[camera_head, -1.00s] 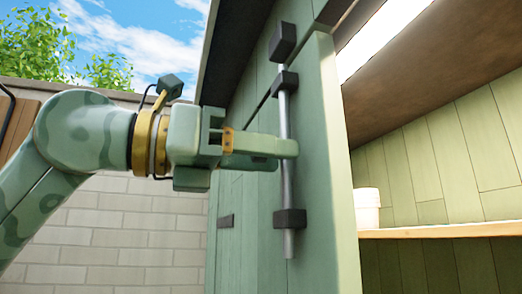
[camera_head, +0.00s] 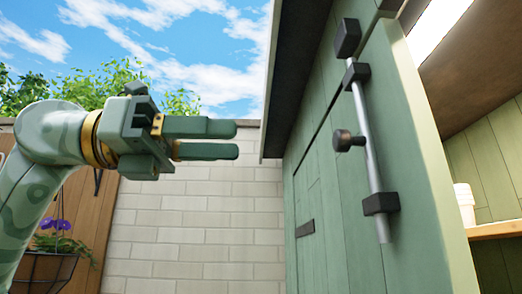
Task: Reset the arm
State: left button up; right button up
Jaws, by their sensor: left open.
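My left gripper (camera_head: 238,140) is open and empty in the head view. Its two green fingers point right, one above the other with a gap between them. It is in front of the brick wall, to the left of the green cabinet door (camera_head: 405,145) and apart from it. The door carries a grey metal bolt rod (camera_head: 368,140) in black brackets, with a dark round knob (camera_head: 343,140) sticking out to the left. My right gripper is not in view.
The cabinet stands at the right, its lit inside showing a wooden shelf (camera_head: 497,230) with a white pot (camera_head: 465,204). A pale brick wall (camera_head: 200,230) runs behind. A basket of purple flowers (camera_head: 55,238) hangs at the lower left. Open space lies between gripper and door.

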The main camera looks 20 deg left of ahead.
pick_arm(q)
jog(key=shift+s+a, duration=0.1)
jog(key=shift+a, duration=0.35)
